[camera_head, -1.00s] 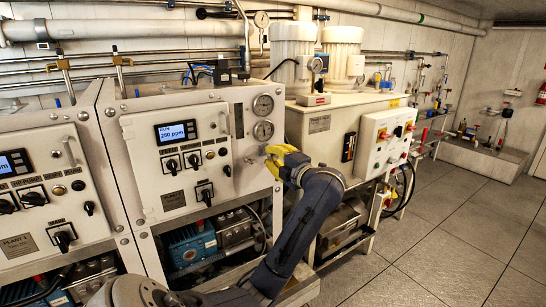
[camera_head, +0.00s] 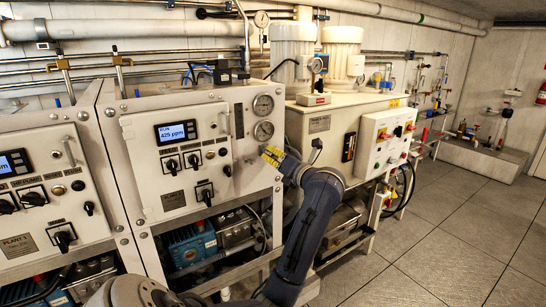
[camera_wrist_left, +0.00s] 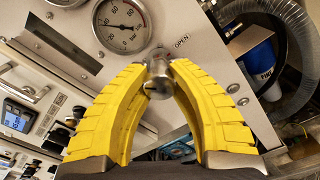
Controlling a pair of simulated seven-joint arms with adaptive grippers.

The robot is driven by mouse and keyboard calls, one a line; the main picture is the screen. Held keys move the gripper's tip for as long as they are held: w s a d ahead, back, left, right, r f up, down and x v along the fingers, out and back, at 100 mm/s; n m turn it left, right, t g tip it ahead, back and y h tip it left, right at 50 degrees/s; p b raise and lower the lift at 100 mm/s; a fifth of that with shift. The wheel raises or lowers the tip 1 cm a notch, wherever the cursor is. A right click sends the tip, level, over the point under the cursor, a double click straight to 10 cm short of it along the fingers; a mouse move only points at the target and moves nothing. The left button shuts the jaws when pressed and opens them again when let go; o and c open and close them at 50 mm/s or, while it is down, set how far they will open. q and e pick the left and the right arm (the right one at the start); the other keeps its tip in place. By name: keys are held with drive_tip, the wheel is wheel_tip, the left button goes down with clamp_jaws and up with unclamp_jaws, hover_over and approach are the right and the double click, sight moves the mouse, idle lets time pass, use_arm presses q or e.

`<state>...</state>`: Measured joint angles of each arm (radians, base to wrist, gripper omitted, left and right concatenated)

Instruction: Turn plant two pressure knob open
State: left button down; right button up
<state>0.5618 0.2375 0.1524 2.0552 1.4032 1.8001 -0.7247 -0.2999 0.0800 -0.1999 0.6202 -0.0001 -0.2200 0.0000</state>
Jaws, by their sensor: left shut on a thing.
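The plant two panel (camera_head: 215,110) is the cabinet front with a lit display (camera_head: 176,132) reading RUN and 425 ppm. In the left wrist view, the pressure knob (camera_wrist_left: 157,72) is a small metal knob below a round gauge (camera_wrist_left: 121,24), with the word OPEN printed beside it. My left gripper (camera_wrist_left: 158,84) has its yellow fingers closed around the knob from both sides. In the head view, my left gripper (camera_head: 270,155) is at the panel's right edge below two gauges and hides the knob. My right gripper is not in view.
The plant one panel (camera_head: 45,190) stands to the left. A white cabinet with a control box (camera_head: 388,138) stands to the right of my arm. A ribbed grey hose (camera_wrist_left: 298,50) and a blue canister (camera_wrist_left: 260,62) show beside the panel. The tiled floor (camera_head: 440,230) at the right is clear.

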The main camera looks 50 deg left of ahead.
use_arm(q)
drive_tip(key=n, duration=0.4)
drive_tip(key=shift+r+n, duration=0.25)
drive_tip(key=shift+n, duration=0.05)
drive_tip(key=n, duration=0.4)
drive_tip(key=shift+n, duration=0.3)
drive_tip(key=n, duration=0.5)
drive_tip(key=shift+s+n, duration=0.1)
drive_tip(key=shift+n, duration=2.1)
drive_tip(key=c, duration=1)
unclamp_jaws()
drive_tip(key=shift+f, duration=0.15)
drive_tip(key=shift+c, duration=0.2)
